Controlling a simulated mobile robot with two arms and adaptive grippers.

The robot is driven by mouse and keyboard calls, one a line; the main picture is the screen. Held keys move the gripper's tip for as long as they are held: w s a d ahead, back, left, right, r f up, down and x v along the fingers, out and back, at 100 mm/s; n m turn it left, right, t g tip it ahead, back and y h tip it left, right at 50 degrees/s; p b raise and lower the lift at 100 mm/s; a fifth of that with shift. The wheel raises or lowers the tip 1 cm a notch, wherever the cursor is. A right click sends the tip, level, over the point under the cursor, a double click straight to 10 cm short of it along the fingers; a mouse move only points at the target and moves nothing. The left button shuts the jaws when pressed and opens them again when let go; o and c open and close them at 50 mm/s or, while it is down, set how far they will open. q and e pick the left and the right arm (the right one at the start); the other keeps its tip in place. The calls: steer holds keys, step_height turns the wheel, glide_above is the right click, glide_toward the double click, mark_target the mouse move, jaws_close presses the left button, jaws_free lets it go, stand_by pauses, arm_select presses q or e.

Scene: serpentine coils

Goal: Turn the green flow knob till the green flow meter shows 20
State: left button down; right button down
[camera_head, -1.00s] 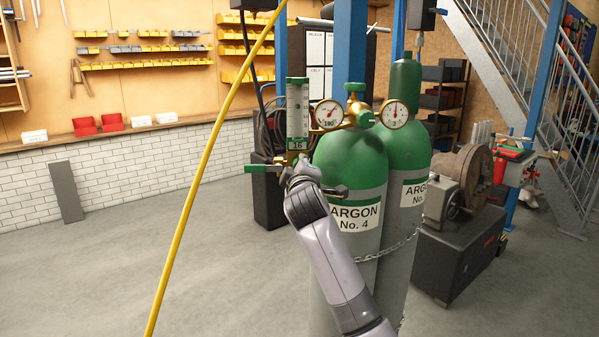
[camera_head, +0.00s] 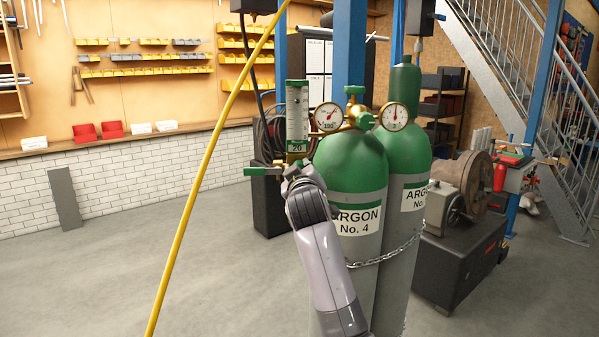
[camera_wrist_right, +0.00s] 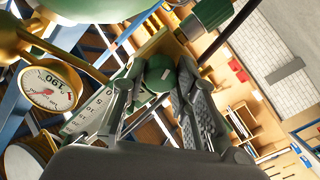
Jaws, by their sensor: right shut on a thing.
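The green flow meter (camera_head: 297,112) is an upright clear tube with green ends on the regulator, left of the gauges. Its display (camera_head: 296,149) reads 20. Its scale also shows in the right wrist view (camera_wrist_right: 92,110). My right gripper (camera_head: 293,172) is just below the meter. In the wrist view, its fingers (camera_wrist_right: 161,82) are shut on the green flow knob (camera_wrist_right: 160,70), which bears a white mark. In the head view my gripper hides the knob. My left gripper is not in view.
Two green-topped argon cylinders (camera_head: 350,170) stand chained behind my right arm. Two round gauges (camera_head: 328,116) sit on the brass regulator. A green fitting (camera_head: 262,171) sticks out left of my gripper. A yellow hose (camera_head: 203,170) crosses the view at left.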

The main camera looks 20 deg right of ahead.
steer(key=shift+f, duration=0.2)
steer(key=c, duration=1.7)
jaws_free()
steer(key=shift+o, duration=0.7)
steer(key=shift+r, duration=0.1)
steer(key=shift+s, duration=0.1)
steer(key=v, duration=1.1)
steer(key=shift+s+a, duration=0.15)
steer(key=shift+s, duration=0.25)
steer(key=shift+o, duration=0.5)
